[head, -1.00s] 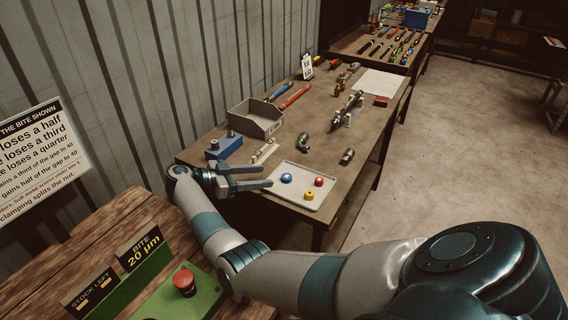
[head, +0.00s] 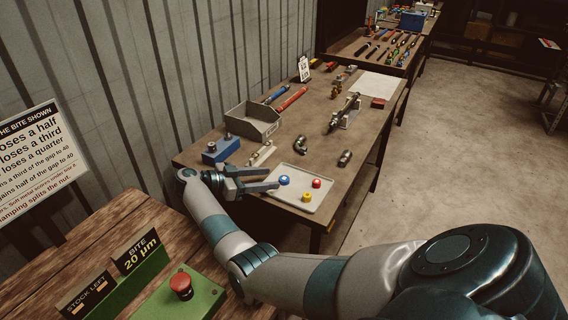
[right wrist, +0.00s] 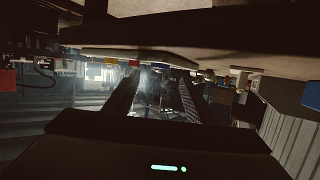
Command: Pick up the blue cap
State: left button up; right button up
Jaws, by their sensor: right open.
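The blue cap (head: 284,180) sits on the pale tray (head: 298,200) at the near end of the long bench, at the tray's left side. My right gripper (head: 275,177) is open, its two fingers pointing right with their tips just left of the blue cap. The cap is at the tips; I cannot tell whether it is between them or touching. My left gripper is not in view.
A red cap (head: 316,183) and a yellow cap (head: 307,197) share the tray. A blue block-like fixture (head: 221,151) and a grey bin (head: 252,122) stand behind the gripper. Metal fittings (head: 300,143) lie beyond the tray. A red button (head: 181,284) is in the foreground.

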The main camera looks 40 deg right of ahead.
aim_at(283, 178)
jog(key=shift+f+b+x, duration=0.2)
jog(key=shift+b+x, duration=0.4)
jog(key=shift+x, duration=1.7)
jog(key=shift+a, duration=0.15)
jog(key=c, duration=1.1)
